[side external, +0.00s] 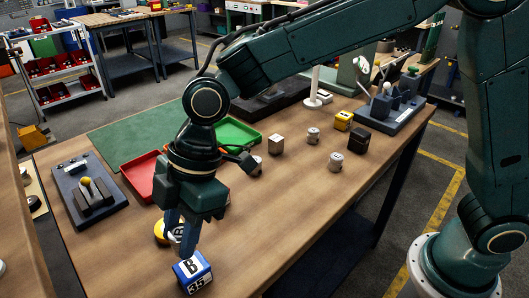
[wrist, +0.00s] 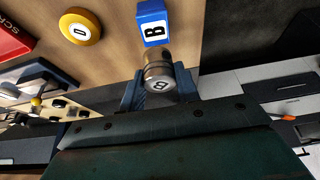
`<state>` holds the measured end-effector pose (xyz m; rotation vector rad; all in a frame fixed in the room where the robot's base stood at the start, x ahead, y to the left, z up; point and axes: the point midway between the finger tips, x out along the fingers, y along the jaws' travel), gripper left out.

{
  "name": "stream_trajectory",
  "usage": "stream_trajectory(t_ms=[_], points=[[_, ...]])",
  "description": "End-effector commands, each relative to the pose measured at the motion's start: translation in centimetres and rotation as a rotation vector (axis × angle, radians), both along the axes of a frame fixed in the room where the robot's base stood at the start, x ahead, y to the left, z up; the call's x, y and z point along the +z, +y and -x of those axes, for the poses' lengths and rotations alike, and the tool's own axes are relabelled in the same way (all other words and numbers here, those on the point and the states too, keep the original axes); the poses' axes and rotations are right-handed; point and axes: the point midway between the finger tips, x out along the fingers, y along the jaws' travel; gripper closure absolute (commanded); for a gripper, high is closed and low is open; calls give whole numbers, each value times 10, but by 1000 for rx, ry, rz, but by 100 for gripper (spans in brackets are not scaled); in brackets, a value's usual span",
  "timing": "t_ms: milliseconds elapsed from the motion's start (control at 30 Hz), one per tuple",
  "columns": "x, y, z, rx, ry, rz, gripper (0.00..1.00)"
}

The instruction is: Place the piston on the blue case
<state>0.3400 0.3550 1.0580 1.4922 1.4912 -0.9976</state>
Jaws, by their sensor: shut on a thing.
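The blue case (side external: 193,272) is a small box with a white "B" label, standing near the front edge of the wooden table. It also shows in the wrist view (wrist: 153,22) at the top. My gripper (side external: 182,243) points down just above and behind the case in the side view. It is shut on the piston (wrist: 159,77), a metal cylinder marked "B" on the end facing the wrist camera. In the side view the piston is partly hidden between the fingers. The piston's far end lies against the case's edge in the wrist view; I cannot tell whether they touch.
A yellow round piece (wrist: 81,26) lies beside the case. A red tray (side external: 142,176) and a green tray (side external: 236,133) sit farther back.

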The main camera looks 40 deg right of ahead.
Motion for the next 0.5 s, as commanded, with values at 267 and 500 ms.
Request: stream_trajectory(t_ms=[267, 500], points=[[-8, 0, 0, 1, 0, -1, 93], [-24, 0, 0, -1, 1, 2, 93]])
